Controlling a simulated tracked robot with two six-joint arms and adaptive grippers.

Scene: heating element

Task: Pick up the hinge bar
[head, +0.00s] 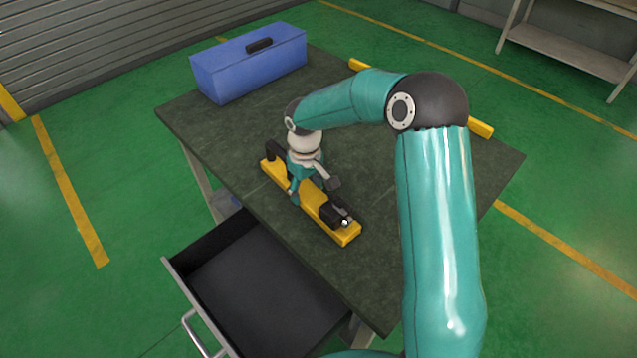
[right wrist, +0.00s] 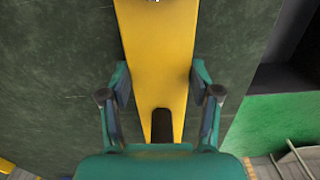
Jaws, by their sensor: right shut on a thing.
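The hinge bar is a long yellow bar (head: 313,203) with black fittings at both ends, lying on the dark tabletop and close to it; I cannot see a gap beneath it. My right gripper (head: 310,188) points down over its middle and is shut on it. In the right wrist view the fingers (right wrist: 160,86) flank the yellow bar (right wrist: 158,55), one on each side. The gripper hides part of the bar's middle in the head view. My left gripper is not in view.
The dark table (head: 400,240) has a blue toolbox (head: 250,65) at its far left corner. An open, empty-looking drawer (head: 262,285) juts out at the front left. Yellow pieces (head: 480,128) show along the far right edge, partly behind my arm. A grey shelf (head: 570,45) stands beyond.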

